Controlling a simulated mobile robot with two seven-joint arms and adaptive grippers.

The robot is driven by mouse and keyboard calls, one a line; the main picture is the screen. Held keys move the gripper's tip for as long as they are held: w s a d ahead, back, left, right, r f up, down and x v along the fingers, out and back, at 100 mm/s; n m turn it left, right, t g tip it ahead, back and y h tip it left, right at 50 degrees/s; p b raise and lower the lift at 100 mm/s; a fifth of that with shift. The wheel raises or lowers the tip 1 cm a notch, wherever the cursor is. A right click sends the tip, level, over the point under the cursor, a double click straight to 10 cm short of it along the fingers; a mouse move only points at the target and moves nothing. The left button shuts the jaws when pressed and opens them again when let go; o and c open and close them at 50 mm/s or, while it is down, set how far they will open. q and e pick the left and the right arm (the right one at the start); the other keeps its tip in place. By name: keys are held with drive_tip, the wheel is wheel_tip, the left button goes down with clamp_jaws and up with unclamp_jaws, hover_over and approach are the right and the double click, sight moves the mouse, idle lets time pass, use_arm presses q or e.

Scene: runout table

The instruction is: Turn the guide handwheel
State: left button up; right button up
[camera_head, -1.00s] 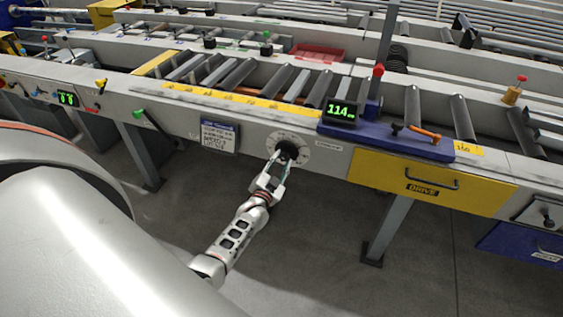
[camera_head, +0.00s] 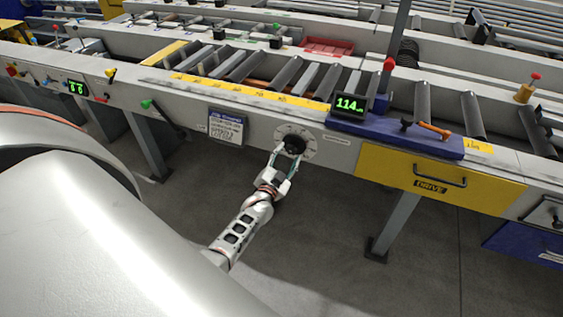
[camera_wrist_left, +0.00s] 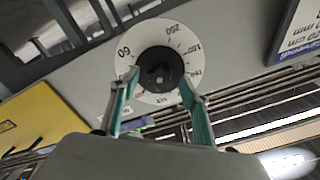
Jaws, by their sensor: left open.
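The guide handwheel (camera_head: 294,145) is a small black knob on a round white dial with numbers (camera_head: 309,147), set in the grey front rail of the runout table. In the left wrist view the black handwheel (camera_wrist_left: 160,68) sits in front of the dial (camera_wrist_left: 136,44). My left gripper (camera_head: 285,158) reaches up to it from below. Its two fingers are apart, one on each side of the handwheel, in the left wrist view (camera_wrist_left: 157,88). I cannot tell whether the fingertips touch it. My right gripper is not in view.
A green display reading 114 (camera_head: 350,104) stands on a blue housing (camera_head: 390,134) right of the dial. A yellow DRIVE drawer (camera_head: 400,176) is below it. An instruction plate (camera_head: 226,128) is on the rail at left. Support legs stand below; the floor in front is clear.

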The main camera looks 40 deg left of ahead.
use_arm(q)
drive_tip(key=v, duration=1.1)
drive_tip(key=shift+s+d, duration=0.1)
drive_tip(key=shift+d, duration=0.05)
